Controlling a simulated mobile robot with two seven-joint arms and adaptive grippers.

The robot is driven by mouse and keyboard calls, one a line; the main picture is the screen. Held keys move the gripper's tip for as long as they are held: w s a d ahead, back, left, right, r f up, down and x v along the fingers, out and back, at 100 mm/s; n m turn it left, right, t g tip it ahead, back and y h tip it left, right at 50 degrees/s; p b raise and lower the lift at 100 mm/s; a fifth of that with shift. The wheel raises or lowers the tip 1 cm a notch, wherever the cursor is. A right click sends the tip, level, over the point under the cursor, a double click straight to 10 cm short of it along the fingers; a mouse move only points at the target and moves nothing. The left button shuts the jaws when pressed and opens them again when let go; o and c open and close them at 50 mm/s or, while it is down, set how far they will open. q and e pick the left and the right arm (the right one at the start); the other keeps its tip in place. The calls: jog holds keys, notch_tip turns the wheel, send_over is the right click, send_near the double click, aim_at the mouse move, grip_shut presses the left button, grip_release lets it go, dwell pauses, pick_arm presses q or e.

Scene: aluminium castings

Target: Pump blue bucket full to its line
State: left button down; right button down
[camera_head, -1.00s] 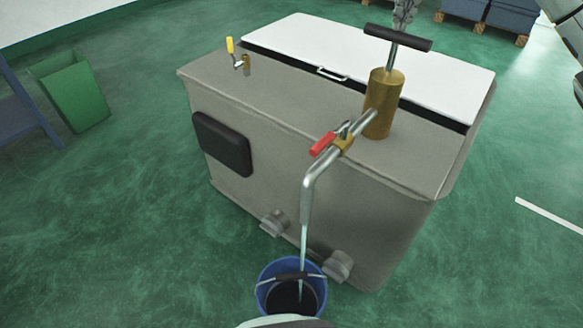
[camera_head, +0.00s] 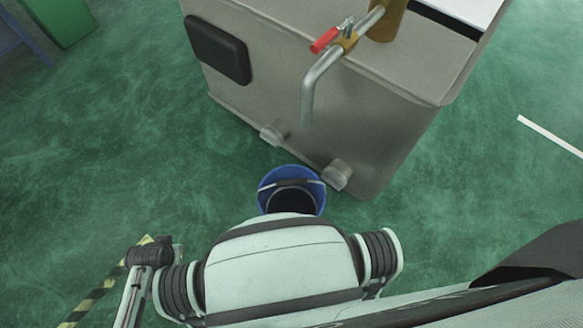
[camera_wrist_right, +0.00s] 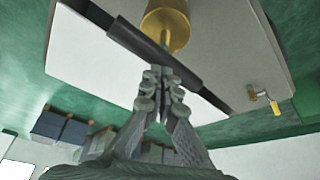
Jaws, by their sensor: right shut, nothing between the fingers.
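The blue bucket (camera_head: 291,185) stands upright on the floor in front of the grey tank (camera_head: 300,95), below the bent metal spout (camera_head: 308,95). Its near side is hidden by my own body; dark liquid shows inside. No stream shows from the spout. The red-handled valve (camera_head: 325,40) sits on the spout pipe. The brass pump body (camera_head: 388,20) is cut off at the top of the head view. In the right wrist view, the pump's black T-handle (camera_wrist_right: 150,50) lies just beyond my right gripper (camera_wrist_right: 162,75), which is shut and empty. My left gripper is not in view.
A yellow-handled tap (camera_wrist_right: 268,101) is on the tank in the right wrist view. A green bin (camera_head: 62,18) stands at the far left. Striped floor tape (camera_head: 98,290) is at lower left. Green floor is open on both sides.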

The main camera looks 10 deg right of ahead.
notch_tip(320, 180, up, 2)
jog(key=shift+r+p, duration=0.1)
jog(key=shift+p, duration=0.6)
jog(key=shift+r, duration=0.2)
notch_tip(320, 180, up, 10)
dwell(1.0)
